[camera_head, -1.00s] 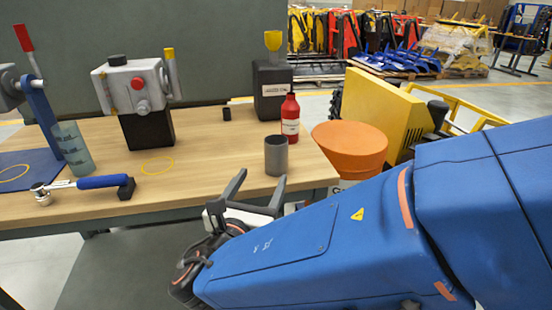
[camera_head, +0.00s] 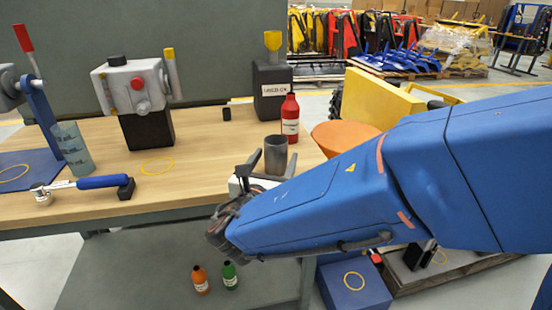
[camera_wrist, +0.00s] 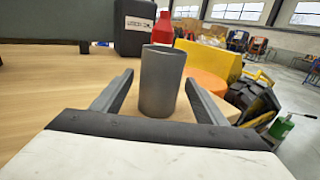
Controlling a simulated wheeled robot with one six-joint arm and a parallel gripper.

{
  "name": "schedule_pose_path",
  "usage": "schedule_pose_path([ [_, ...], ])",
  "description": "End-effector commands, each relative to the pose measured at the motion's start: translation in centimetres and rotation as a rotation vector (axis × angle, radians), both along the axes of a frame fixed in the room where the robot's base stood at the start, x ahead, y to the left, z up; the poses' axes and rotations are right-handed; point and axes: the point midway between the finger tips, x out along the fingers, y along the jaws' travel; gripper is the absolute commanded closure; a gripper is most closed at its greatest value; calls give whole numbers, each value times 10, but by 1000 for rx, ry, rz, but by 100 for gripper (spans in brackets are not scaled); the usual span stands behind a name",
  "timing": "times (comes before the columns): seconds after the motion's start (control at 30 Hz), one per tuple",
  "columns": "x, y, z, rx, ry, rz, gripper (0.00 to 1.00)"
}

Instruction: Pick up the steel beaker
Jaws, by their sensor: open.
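The steel beaker (camera_head: 276,155) is a plain grey cylinder standing upright on the wooden bench near its right front corner. It also shows in the wrist view (camera_wrist: 161,82), upright, between the two dark fingers and a little beyond the palm. My gripper (camera_head: 265,168) is open, at the front of the beaker, low near the bench top. In the wrist view my gripper (camera_wrist: 158,92) has one finger on each side of the beaker, with a gap visible on both sides. In the head view the lower part of the beaker is partly hidden by my gripper.
A red bottle (camera_head: 290,119) stands just behind the beaker, with a black canister (camera_head: 271,92) behind it. An orange round object (camera_head: 340,138) is to the right, beyond the bench. A blue-handled tool (camera_head: 103,182) lies at the left.

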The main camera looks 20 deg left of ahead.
Motion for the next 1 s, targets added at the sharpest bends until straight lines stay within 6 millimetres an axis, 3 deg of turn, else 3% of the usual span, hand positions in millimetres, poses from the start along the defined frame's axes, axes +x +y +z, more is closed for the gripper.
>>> schedule_pose_path([
  [0.1,13,1,0,-1,-1,-1,33],
  [0.37,15,1,0,-1,0,0,36],
  [0.57,15,1,0,-1,0,0,83],
  [1.0,15,1,3,0,-1,0,83],
])
